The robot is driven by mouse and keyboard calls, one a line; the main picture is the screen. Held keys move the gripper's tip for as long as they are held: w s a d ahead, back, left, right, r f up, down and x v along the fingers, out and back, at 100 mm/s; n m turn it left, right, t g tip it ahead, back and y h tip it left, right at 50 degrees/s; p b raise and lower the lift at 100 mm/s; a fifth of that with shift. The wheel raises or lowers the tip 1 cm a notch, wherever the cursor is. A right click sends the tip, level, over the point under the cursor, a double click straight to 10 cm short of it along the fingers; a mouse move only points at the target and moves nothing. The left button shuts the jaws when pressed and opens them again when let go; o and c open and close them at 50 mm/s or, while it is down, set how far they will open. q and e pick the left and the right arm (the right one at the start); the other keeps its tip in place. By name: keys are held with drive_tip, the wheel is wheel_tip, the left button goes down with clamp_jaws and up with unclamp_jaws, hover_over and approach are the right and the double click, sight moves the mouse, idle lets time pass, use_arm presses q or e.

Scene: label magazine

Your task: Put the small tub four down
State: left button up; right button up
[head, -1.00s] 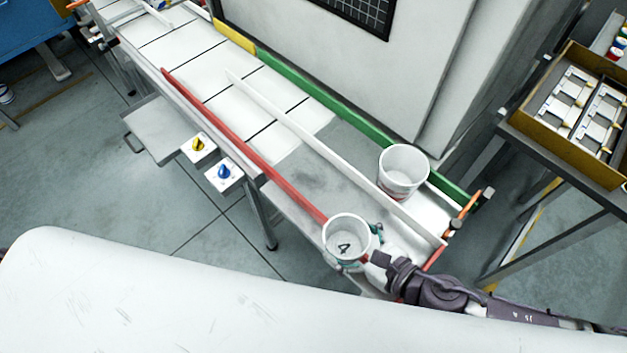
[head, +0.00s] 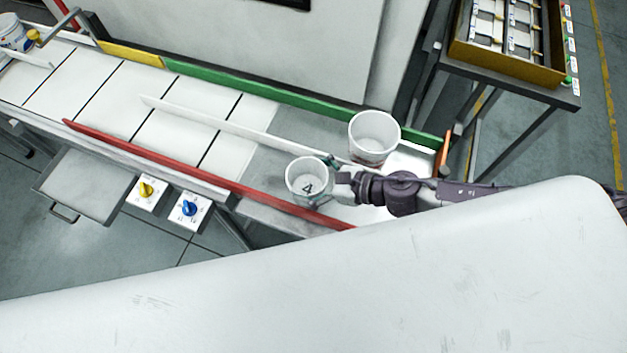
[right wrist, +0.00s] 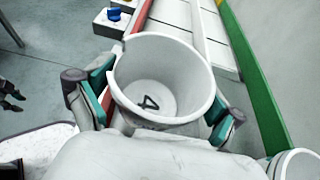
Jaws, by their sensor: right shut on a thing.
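The small tub four (head: 307,182) is a white open tub with a dark 4 on its inside bottom. In the head view it is over the near lane of the conveyor, between the red rail (head: 205,176) and the white divider (head: 215,122). My right gripper (head: 326,180) is shut on it, with its fingers around the tub's sides. The tub (right wrist: 162,82) also shows upright between the fingers in the right wrist view. I cannot tell whether its base touches the surface.
A larger white tub (head: 374,137) stands in the far lane beside the green rail (head: 300,104). Yellow (head: 146,189) and blue (head: 189,208) knobs sit at the near side. A yellow-walled tray (head: 505,66) is on a table at right.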

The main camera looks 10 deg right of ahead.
sight(314, 180)
drive_tip(key=shift+w+d+f, duration=0.65)
drive_tip(key=shift+w+f, duration=0.1)
drive_tip(key=shift+w, duration=0.2)
drive_tip(key=shift+w+d+f, duration=0.1)
drive_tip(key=shift+f, duration=0.05)
wheel_tip(314, 180, down, 4)
drive_tip(key=shift+r, duration=0.1)
drive_tip(key=shift+b, duration=0.4)
use_arm(q)
drive_tip(key=shift+w+a+f, duration=0.5)
drive_tip(key=shift+w+a, duration=0.1)
use_arm(e)
drive_tip(key=o, duration=0.4)
drive_tip(key=shift+o, duration=0.2)
